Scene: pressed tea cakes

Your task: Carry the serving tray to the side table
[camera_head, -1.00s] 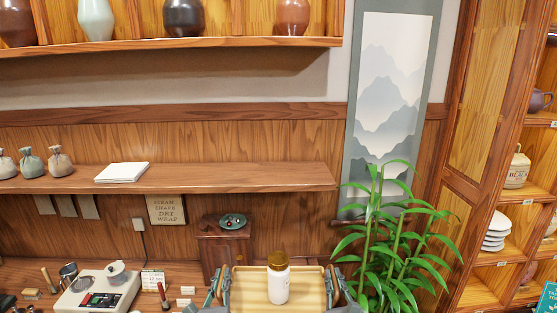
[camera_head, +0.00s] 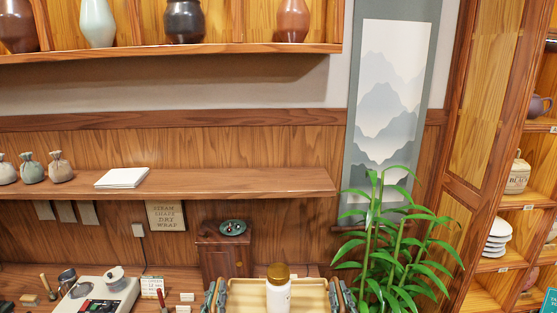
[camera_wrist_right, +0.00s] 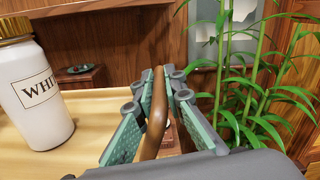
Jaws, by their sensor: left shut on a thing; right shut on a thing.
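The serving tray (camera_head: 246,294) is pale wood with brown handles, at the bottom edge of the head view; its near part is cut off. A white bottle with a gold lid (camera_head: 278,292) stands upright on it. My left gripper (camera_head: 215,296) is shut on the tray's left handle. My right gripper (camera_head: 341,296) is shut on the right handle. In the right wrist view my right gripper (camera_wrist_right: 160,90) clasps the brown handle (camera_wrist_right: 154,128), beside the bottle (camera_wrist_right: 36,95). I cannot tell for sure which piece is the side table.
A small dark wood cabinet (camera_head: 222,262) with a dark green dish (camera_head: 233,228) stands beyond the tray. A leafy plant (camera_head: 393,250) stands close on the right. A counter with a white scale (camera_head: 108,295) is at the left, under a wall shelf (camera_head: 220,184).

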